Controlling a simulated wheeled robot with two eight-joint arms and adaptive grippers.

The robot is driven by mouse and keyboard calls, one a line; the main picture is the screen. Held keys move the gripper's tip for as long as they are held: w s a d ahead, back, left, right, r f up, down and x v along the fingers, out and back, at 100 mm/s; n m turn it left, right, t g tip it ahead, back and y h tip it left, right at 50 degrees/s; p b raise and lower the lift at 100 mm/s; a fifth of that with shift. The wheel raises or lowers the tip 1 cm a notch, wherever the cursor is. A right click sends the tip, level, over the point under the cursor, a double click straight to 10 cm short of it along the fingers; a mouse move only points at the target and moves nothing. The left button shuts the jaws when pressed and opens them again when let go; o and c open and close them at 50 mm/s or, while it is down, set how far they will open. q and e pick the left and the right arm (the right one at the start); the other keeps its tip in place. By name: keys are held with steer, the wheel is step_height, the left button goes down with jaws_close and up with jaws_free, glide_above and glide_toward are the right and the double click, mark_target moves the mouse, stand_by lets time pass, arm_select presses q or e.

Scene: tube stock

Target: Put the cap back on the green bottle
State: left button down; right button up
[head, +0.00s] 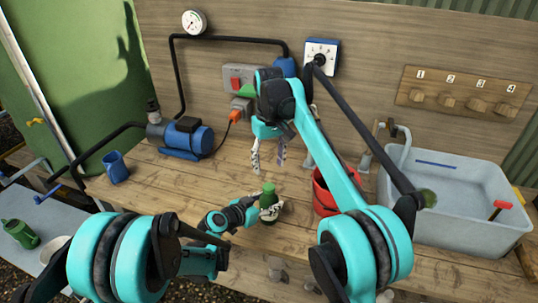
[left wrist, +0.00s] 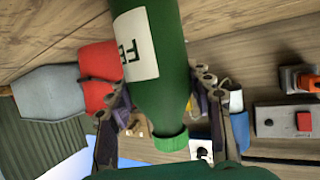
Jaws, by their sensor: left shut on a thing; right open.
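The green bottle (head: 268,196) is upright near the middle of the bench, and my left gripper (head: 270,213) is shut on it. In the left wrist view the bottle (left wrist: 158,85), with a white label, lies between the fingers of my left gripper (left wrist: 160,115). A lighter green ring (left wrist: 172,142) shows at its narrow end; I cannot tell whether this is a cap or part of the neck. My right gripper (head: 268,164) is open and empty, just above the bottle, fingers pointing down. I cannot make out a separate cap.
A red container (head: 324,198) stands right of the bottle. A grey basin (head: 465,225) is at the right. A blue pump (head: 185,138) and a blue mug (head: 115,166) are at the left. The wooden bench (head: 165,190) is clear between mug and bottle.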

steer(key=shift+r, duration=1.55)
arm_select(q)
steer(key=c, duration=0.6)
jaws_free()
steer(key=v, duration=1.2)
